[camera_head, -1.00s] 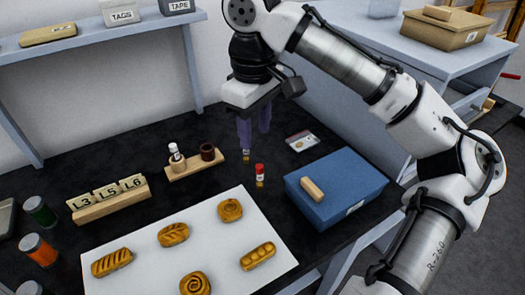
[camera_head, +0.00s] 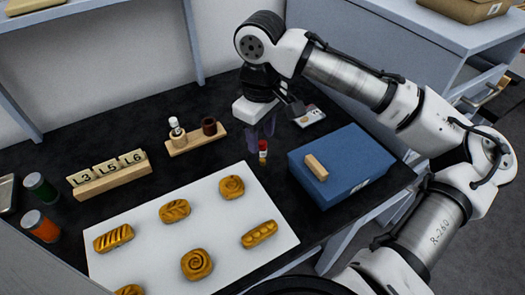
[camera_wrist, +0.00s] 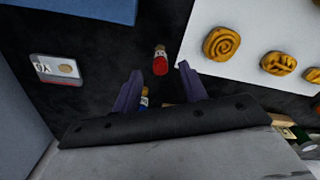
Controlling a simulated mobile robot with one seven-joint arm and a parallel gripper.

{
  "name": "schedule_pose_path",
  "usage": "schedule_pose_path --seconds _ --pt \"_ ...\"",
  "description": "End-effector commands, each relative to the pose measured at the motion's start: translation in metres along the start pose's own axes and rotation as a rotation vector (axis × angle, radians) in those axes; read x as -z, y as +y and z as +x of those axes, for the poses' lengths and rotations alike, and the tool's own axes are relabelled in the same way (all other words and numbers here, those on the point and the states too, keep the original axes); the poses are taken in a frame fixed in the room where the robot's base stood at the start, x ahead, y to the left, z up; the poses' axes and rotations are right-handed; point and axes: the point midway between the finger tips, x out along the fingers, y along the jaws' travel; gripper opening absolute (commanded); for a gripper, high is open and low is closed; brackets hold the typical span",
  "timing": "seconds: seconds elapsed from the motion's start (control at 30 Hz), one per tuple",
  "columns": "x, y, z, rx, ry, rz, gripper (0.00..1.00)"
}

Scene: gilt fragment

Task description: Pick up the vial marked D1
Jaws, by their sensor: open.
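A small vial with a red cap (camera_head: 263,147) stands upright on the black bench, and it also shows in the wrist view (camera_wrist: 160,61). I cannot read its marking. My gripper (camera_head: 260,138) is open, pointing down just behind that vial in the head view. In the wrist view its purple fingers (camera_wrist: 160,71) are apart, with the red cap beyond the tips. A small blue and yellow item (camera_wrist: 144,98), perhaps another vial, shows partly by the left finger; the gripper hides it in the head view. A white-capped vial (camera_head: 175,127) stands in a wooden holder (camera_head: 205,142).
A blue box (camera_head: 345,180) with a wooden block on it stands right of the red-capped vial. A white board (camera_head: 150,265) with several pastries lies in front. A small card (camera_head: 310,116) lies behind the box. A wooden rack of L3, L5, L6 tiles (camera_head: 110,178) stands left.

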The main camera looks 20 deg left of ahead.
Motion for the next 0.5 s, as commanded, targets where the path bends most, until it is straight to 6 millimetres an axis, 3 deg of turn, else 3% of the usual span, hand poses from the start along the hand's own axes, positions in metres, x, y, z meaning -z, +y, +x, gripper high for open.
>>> schedule_pose_path --seconds 0.2,0.5 --pt "-0.004 -0.002 0.030 0.000 -0.001 0.002 0.43" --pt "-0.004 -0.002 0.037 0.000 0.000 0.002 0.43"
